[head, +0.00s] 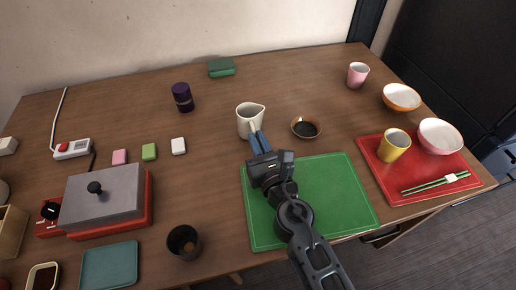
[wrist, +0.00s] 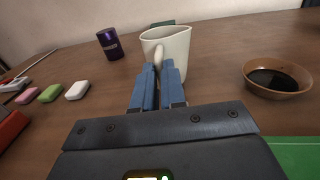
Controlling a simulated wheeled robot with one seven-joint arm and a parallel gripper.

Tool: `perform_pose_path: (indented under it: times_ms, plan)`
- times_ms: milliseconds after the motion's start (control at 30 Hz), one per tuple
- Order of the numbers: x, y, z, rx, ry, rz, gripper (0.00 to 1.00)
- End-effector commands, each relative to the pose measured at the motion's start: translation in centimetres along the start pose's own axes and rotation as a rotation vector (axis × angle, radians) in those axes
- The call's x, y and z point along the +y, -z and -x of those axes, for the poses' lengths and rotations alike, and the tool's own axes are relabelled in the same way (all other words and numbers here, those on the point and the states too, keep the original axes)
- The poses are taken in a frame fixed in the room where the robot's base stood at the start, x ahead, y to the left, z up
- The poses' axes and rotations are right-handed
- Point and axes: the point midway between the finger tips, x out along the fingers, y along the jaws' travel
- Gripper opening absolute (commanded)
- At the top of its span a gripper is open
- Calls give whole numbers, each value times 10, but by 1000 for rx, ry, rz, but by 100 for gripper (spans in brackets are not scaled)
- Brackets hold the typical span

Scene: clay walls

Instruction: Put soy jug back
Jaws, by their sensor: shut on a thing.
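The soy jug (head: 250,119) is white with a spout and a handle. It stands upright at the middle of the table, just beyond the green mat, and I cannot tell whether it touches the table. In the wrist view the jug (wrist: 172,52) is straight ahead, with its handle between the blue fingers. My gripper (head: 258,140) is shut on the jug's handle; the fingers also show in the wrist view (wrist: 158,75). A small brown dish (head: 305,127) with dark liquid sits to the right of the jug.
The green mat (head: 335,195) lies under my arm. A red tray (head: 440,188) with a yellow cup and bowl is at right. A purple jar (head: 182,97) and green box (head: 221,67) stand behind. A grill (head: 108,195) and dark cup (head: 184,242) are left.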

Motion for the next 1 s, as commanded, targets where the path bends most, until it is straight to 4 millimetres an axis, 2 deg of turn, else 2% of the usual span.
perform_pose_path:
  times_ms: [33, 467, 500, 733, 1000]
  plan:
    - [0, 7, 0, -1, 0, 0, 0]
    - [0, 10, 0, -1, 0, 0, 0]
    - [0, 9, 0, 0, 1, 0, 13]
    - [0, 9, 0, 0, 1, 0, 35]
    - [0, 8, 0, 0, 1, 0, 36]
